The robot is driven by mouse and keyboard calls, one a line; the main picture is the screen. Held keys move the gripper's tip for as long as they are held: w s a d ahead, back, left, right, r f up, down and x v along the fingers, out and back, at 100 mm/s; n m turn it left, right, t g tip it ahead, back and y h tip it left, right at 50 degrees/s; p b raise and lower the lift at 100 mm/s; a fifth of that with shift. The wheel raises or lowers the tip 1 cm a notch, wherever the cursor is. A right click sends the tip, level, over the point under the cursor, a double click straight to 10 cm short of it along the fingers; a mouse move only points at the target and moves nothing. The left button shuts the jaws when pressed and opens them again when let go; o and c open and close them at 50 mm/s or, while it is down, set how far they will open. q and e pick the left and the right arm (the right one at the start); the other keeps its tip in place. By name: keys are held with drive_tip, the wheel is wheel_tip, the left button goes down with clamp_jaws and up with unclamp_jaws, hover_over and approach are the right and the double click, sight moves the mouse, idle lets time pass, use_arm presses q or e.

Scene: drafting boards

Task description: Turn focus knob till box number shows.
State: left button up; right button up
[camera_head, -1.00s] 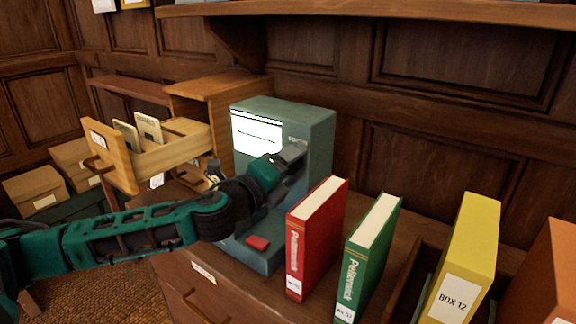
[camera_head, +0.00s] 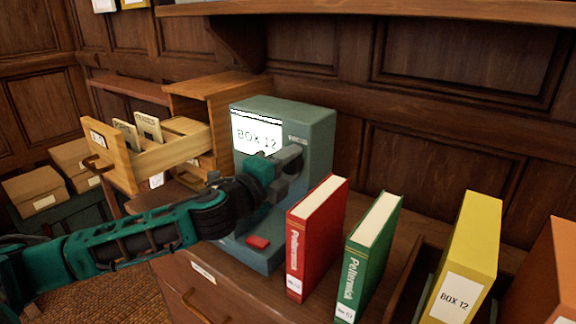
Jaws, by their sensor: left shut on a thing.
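The grey-green reader machine (camera_head: 315,135) stands on the wooden cabinet top. Its lit white screen (camera_head: 256,132) shows the text "BOX 12". My left gripper (camera_head: 291,160) is at the front of the machine, just right of and below the screen. My left arm reaches in from the left, across the machine's lower front. My right gripper is not in view.
A red button or block (camera_head: 258,242) sits on the machine's base. A red book (camera_head: 318,235), a green book (camera_head: 368,255) and a yellow box file (camera_head: 462,260) labelled "BOX 12" stand to the right. An open card drawer (camera_head: 160,160) juts out at left.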

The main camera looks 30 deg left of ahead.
use_arm(q)
drive_tip(key=o, duration=1)
drive_tip(key=shift+o, duration=0.2)
drive_tip(key=shift+s+a+f, duration=0.1)
drive_tip(key=shift+s+f, duration=0.05)
drive_tip(key=shift+s, duration=0.35)
drive_tip(key=s+b, duration=0.2)
drive_tip(key=s, duration=0.3)
drive_tip(key=shift+s+a, duration=0.25)
drive_tip(key=shift+s, duration=1.25)
drive_tip(key=shift+s, duration=0.1)
